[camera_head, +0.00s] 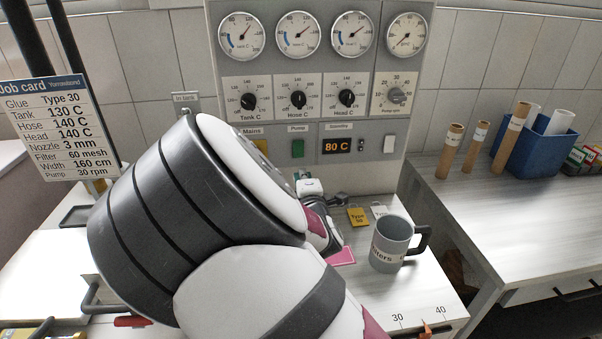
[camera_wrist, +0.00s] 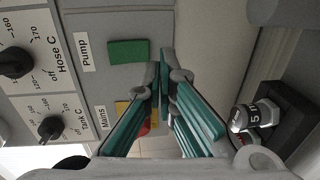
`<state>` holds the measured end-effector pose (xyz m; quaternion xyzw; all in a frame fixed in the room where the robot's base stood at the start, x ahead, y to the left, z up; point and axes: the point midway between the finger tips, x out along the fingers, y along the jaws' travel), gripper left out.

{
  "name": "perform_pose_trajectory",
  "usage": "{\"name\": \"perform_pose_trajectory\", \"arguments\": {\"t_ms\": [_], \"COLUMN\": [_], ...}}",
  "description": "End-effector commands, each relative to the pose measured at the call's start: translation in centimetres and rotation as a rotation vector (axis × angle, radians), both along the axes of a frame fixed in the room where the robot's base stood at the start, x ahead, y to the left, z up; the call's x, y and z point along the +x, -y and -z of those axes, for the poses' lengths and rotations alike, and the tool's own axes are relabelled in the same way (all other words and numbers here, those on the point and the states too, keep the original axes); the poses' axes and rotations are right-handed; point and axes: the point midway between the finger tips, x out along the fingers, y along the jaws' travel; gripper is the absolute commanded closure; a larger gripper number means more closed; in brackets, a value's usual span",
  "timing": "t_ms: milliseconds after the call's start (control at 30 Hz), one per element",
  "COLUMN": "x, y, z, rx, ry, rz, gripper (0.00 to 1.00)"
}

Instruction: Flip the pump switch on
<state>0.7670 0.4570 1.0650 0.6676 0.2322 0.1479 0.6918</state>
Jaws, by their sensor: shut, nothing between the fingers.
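The pump switch (camera_head: 298,148) is a green rocker on the grey control panel, under a "Pump" label. It also shows in the wrist view (camera_wrist: 128,51) beside its label, sideways in the picture. I cannot tell from its tilt whether it is on or off. My gripper (camera_wrist: 160,72) is shut and empty, its teal fingers together. In the wrist view its tips appear just to the right of and below the green switch; contact cannot be made out. In the head view my arm hides most of the gripper.
The yellow mains switch (camera_wrist: 122,107) is near the fingers. Dials (camera_head: 298,98), gauges (camera_head: 298,35) and an 80 C display (camera_head: 336,146) share the panel. A grey mug (camera_head: 388,245) and yellow tag (camera_head: 357,215) are on the bench. A job card (camera_head: 45,130) is at left.

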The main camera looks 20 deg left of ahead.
Motion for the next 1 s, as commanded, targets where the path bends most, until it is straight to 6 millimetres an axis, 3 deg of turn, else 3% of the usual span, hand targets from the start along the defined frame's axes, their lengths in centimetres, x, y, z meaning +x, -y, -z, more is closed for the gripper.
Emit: {"name": "perform_pose_trajectory", "arguments": {"t_ms": [500, 1000], "x": [-6.1, -7.0], "y": [3.6, 4.2], "z": [0.8, 0.9], "rx": [0.001, 0.001], "ry": [-0.002, -0.001], "rz": [-0.001, -0.001], "gripper": [1.0, 1.0]}}
